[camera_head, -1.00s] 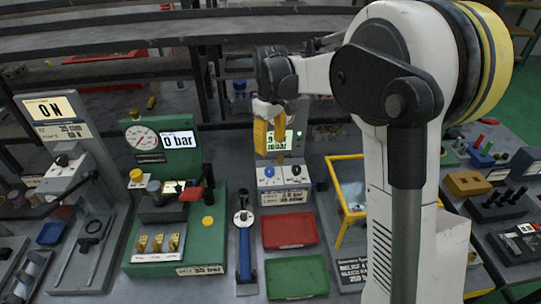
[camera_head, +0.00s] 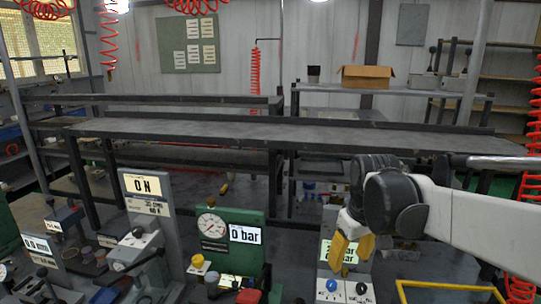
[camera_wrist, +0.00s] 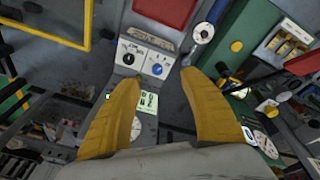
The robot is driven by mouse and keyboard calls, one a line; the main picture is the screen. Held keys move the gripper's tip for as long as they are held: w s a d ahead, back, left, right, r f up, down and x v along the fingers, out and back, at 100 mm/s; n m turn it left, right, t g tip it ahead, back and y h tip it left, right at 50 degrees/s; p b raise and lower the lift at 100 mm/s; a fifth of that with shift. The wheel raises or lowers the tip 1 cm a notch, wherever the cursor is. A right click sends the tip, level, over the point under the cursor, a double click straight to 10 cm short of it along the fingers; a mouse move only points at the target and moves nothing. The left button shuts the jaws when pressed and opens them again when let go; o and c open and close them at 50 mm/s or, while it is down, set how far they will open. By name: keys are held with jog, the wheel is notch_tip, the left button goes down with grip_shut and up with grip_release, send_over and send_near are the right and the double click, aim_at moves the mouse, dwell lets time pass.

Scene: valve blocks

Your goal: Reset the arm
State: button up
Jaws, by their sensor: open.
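My gripper (camera_head: 346,250) has yellow fingers and hangs at the lower right of the head view, in front of a grey panel with a green display. My white arm reaches in from the right. In the wrist view my gripper (camera_wrist: 160,108) has its two yellow fingers spread well apart. Nothing is between them but a view of a control box (camera_wrist: 145,58) with a black knob and a blue knob, lying beyond the fingertips.
A green gauge block (camera_head: 240,235) reads 0 bar, left of my gripper. A force stand (camera_head: 148,190) reads 0 N further left. Dark long tables (camera_head: 290,132) stand behind. A red tray (camera_wrist: 165,10) and a yellow frame (camera_wrist: 50,40) show in the wrist view.

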jog(key=s+f+m+t, duration=0.2)
jog(key=s+m+t, duration=0.2)
jog(key=s, duration=1.2)
jog(key=shift+s+t, duration=0.4)
jog(key=shift+r, duration=0.1)
